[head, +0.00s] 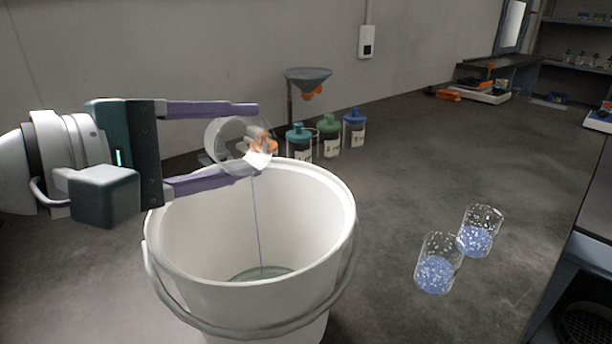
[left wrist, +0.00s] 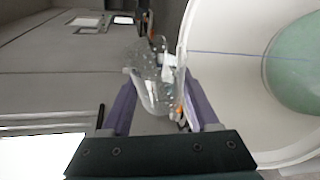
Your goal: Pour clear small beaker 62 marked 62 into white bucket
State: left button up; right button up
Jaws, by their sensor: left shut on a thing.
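My left gripper (head: 256,140) is shut on a clear small beaker (head: 238,150) and holds it tipped over the far rim of the white bucket (head: 190,235). A thin blue-violet stream falls from the beaker into the bucket, where a greenish liquid (head: 262,273) covers the bottom. The beaker carries a white label, but I cannot read it. In the left wrist view the beaker (left wrist: 158,85) sits between the two purple fingers, and the bucket (left wrist: 225,100) is at the right. My right gripper is not in view.
Two clear beakers (head: 436,268) (head: 478,236) with blue liquid stand on the dark bench right of the bucket. Behind it are a grey funnel on a stand (head: 307,75) and jars with blue (head: 299,137) and green (head: 329,124) lids. The bench's middle right is clear.

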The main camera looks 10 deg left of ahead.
pick_arm(q)
jog(key=shift+f+n+g+p, duration=0.1)
jog(key=shift+n+g+p, duration=0.4)
jog(key=shift+n+p, duration=0.55)
jog(key=shift+f+m, duration=0.25)
jog(key=shift+f, duration=0.1)
jog(key=r+n+g+p, duration=0.1)
jog(key=p, duration=0.2)
jog(key=shift+r, duration=0.1)
jog(key=shift+f+n+h+p, duration=0.25)
jog(key=shift+n+h+p, duration=0.05)
jog(key=shift+n+p, duration=0.2)
jog(key=shift+w+f+n+g, duration=0.1)
jog(key=shift+f+n+g, duration=0.3)
jog(key=shift+f+n, duration=0.1)
jog(key=shift+w+a+f+n+g+h+p, duration=0.1)
jog(key=shift+w+f+n+g+h+p, duration=0.15)
jog(key=shift+n+h, duration=0.2)
jog(key=shift+w+a+r+n+g+h+p, duration=0.25)
jog(key=shift+w+a+r+n+g+p, duration=0.15)
jog(key=shift+r+n+p, duration=0.15)
jog(key=shift+w+a+r+n+g+h+p, duration=0.2)
jog(key=shift+w+a+r+n+g+p, duration=0.15)
jog(key=shift+r+n+p, duration=0.15)
jog(key=shift+w+a+f+n+g+h, duration=0.1)
jog(key=shift+w+a+n+g+h, duration=0.4)
jog(key=shift+n, duration=0.3)
jog(key=shift+w+a+f+n+g+b, duration=0.1)
jog(key=shift+w+n+g+b, duration=0.2)
jog(key=shift+n+b, duration=0.3)
